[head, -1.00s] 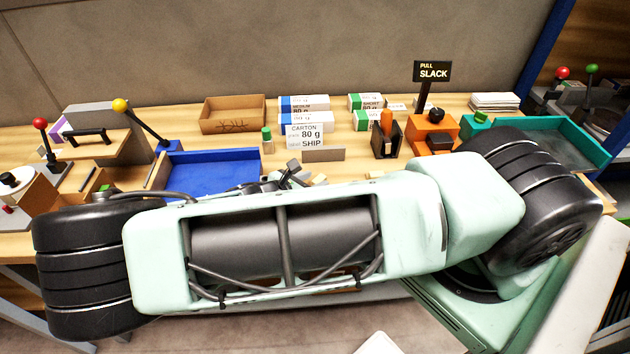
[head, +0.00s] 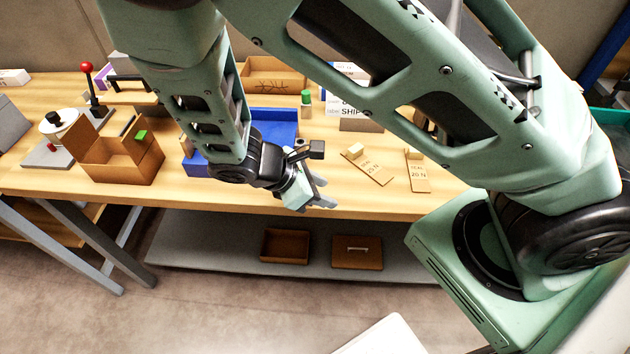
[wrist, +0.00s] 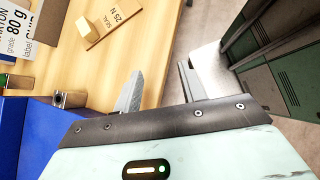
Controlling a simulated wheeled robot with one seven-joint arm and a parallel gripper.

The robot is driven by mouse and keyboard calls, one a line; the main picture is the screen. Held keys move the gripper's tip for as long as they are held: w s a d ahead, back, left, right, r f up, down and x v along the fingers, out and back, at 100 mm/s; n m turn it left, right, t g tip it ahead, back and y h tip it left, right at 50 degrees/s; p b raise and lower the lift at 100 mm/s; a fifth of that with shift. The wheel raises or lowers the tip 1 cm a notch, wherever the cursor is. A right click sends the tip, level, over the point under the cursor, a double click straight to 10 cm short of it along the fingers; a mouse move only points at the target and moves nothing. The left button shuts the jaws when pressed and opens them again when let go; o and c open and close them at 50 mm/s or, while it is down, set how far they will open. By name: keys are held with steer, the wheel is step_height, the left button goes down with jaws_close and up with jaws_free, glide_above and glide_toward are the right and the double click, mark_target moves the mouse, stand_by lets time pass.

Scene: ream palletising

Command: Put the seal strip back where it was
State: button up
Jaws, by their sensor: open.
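Two tan seal strips lie flat on the wooden table near its front edge. The strip marked 25 N (head: 372,169) is nearer my gripper, and the one marked 20 N (head: 417,178) lies to its right. Each has a small pale block at its far end. My gripper (head: 322,192) is open and empty, above the table's front edge, left of the 25 N strip and apart from it. In the wrist view my fingers (wrist: 161,88) are spread with nothing between them. The 25 N strip (wrist: 117,16) shows there at upper left, beyond the fingertips.
A blue tray (head: 278,128) sits behind my gripper. An open brown box with a green block (head: 115,158) stands at left. A carton label card (wrist: 18,38) stands in the wrist view. My arm hides the table's right part.

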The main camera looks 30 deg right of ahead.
steer(key=s+a+r+m+y, duration=0.4)
steer(key=s+r, duration=0.1)
steer(key=r, duration=0.4)
steer(key=s+a+r+m+t+y, duration=0.1)
steer(key=s+a+r+m+y, duration=0.2)
steer(key=s+r, duration=0.3)
steer(key=shift+a+r+m+y, duration=0.5)
steer(key=shift+r+y, duration=0.4)
steer(key=shift+r, duration=0.45)
steer(key=shift+s+a, duration=0.1)
